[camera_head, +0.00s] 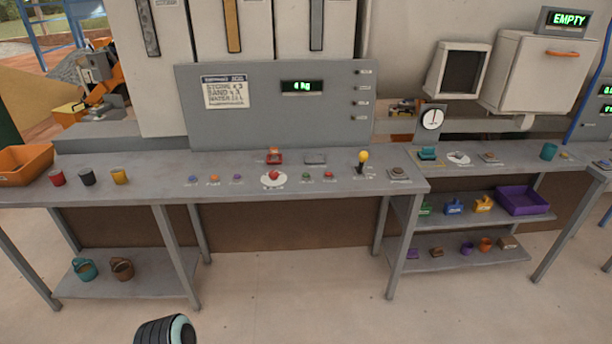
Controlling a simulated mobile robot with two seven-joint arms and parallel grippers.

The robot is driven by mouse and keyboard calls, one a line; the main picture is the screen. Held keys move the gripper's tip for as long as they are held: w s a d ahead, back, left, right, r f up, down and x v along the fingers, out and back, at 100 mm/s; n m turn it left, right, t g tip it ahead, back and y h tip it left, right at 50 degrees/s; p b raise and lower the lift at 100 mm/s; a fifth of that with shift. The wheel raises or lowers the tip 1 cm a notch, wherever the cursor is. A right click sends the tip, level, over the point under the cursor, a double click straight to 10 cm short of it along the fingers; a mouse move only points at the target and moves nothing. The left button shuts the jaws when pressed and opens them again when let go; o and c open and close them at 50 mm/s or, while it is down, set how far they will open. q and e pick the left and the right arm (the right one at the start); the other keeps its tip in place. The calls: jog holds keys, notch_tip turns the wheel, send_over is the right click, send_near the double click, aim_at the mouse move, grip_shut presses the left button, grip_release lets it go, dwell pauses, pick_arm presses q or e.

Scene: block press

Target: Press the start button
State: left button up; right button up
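Several small buttons sit on the grey bench top (140,190). A large red button (273,175) stands on a round white plate in the middle. To its left are a blue button (193,179), an orange button (214,179) and a purple button (237,177). To its right are a green button (306,175) and a red button (328,174). Their labels are too small to read, so I cannot tell which one is the start button. Neither of my grippers is in view.
A panel (345,125) behind the buttons has a display (302,87) reading about "0 kg". A yellow-knobbed lever (363,157) stands right of the buttons. Cups (87,177) and an orange bin (25,163) are at left.

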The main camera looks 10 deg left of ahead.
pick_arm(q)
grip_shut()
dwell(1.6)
